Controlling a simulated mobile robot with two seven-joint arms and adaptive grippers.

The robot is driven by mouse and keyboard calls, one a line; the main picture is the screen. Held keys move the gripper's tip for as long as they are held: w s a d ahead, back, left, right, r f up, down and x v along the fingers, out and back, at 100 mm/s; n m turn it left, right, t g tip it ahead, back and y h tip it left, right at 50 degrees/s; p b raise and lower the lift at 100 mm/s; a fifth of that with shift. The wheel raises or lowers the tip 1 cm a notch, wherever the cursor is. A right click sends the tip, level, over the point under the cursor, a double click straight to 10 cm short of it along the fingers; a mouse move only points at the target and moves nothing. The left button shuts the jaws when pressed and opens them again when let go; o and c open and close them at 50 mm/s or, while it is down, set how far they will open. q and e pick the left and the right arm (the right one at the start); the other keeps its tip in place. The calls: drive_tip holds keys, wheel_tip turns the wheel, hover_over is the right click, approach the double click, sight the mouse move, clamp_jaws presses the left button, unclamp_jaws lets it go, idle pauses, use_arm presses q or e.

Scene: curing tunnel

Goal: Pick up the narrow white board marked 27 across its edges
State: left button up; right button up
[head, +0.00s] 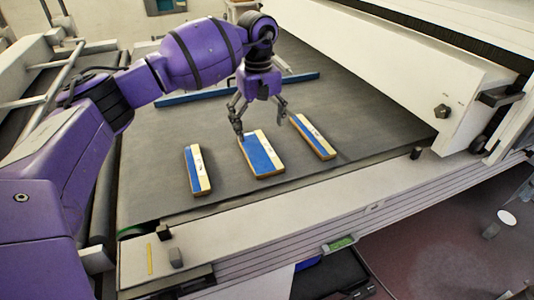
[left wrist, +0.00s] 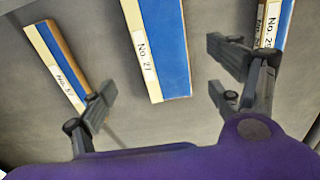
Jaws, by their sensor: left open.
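The board marked No. 27 (left wrist: 166,45) is the middle of three in the left wrist view, blue with a white label strip along one side. In the head view the middle board (head: 262,155) lies flat on the grey belt, the widest of the three; its number is too small to read there. My left gripper (head: 261,126) is open and empty above the far end of this board. In the left wrist view its fingers (left wrist: 162,92) are spread to either side of the No. 27 board, not closed on it. My right gripper is not in view.
Similar blue and white boards lie on the left (head: 197,170) and right (head: 313,136) of the middle one, with narrow gaps. A blue bar (head: 190,97) crosses the belt (head: 365,115) farther back. A pale housing (head: 420,70) borders the right; a front rail (head: 285,200) edges the belt.

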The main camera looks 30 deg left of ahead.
sight(258, 151)
use_arm(q)
wheel_tip(258, 151, down, 3)
drive_tip(key=shift+w+r+p, duration=0.1)
drive_tip(key=shift+p, duration=0.25)
drive_tip(key=f, duration=0.1)
drive_tip(key=s+f, duration=0.1)
drive_tip(key=f, duration=0.1)
drive_tip(key=shift+f+p, duration=0.25)
drive_tip(key=shift+p, duration=0.15)
drive_tip(key=shift+w+f, duration=0.1)
drive_tip(key=shift+f, duration=0.5)
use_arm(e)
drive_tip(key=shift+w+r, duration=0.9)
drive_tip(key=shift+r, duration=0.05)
use_arm(q)
drive_tip(key=shift+c, duration=1.2)
drive_tip(key=c, duration=1)
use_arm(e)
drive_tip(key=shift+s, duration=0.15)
use_arm(q)
drive_tip(key=shift+r, duration=0.1)
drive_tip(key=shift+c, duration=0.2)
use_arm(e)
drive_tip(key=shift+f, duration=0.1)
